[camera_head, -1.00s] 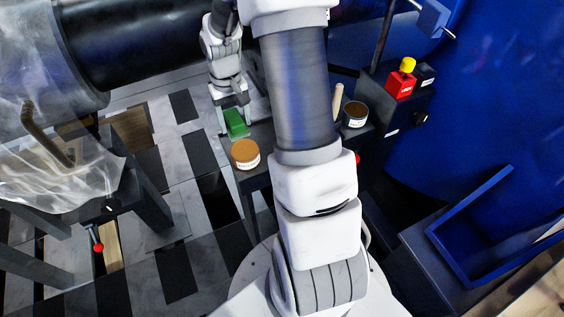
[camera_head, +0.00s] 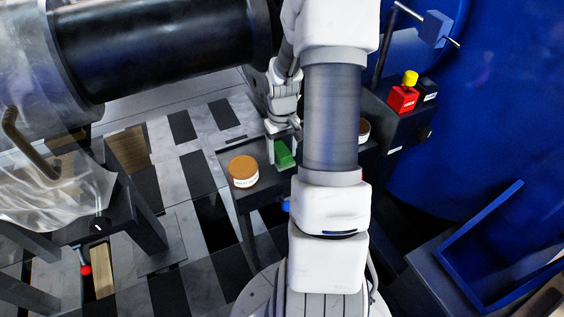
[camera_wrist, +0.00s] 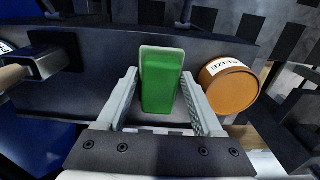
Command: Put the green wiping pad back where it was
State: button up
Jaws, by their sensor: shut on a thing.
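The green wiping pad (camera_wrist: 163,80) is between the two fingers of my gripper (camera_wrist: 159,76) in the wrist view, with its long side pointing away from the palm. My gripper is shut on it. In the head view the green pad (camera_head: 283,154) hangs at the fingertips of my gripper (camera_head: 281,148), over the dark narrow bench (camera_head: 225,160). I cannot tell whether the pad touches the bench top. My arm hides part of the bench.
A brown-lidded tin (camera_head: 243,170) stands on the bench left of the pad; it also shows in the wrist view (camera_wrist: 230,88). Another tin (camera_head: 364,129) is partly behind my arm. A red lock box (camera_head: 402,98) with a yellow top stands at the right.

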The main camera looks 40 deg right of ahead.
aim_at(282, 162)
jog(key=shift+f+b, duration=0.65)
jog(key=shift+f, duration=1.2)
jog(key=shift+f, duration=0.15)
jog(key=o, duration=1.3)
notch_tip(282, 162, up, 12)
jog(key=p, duration=0.4)
jog(key=shift+a+r, duration=0.1)
jog(key=shift+r, duration=0.1)
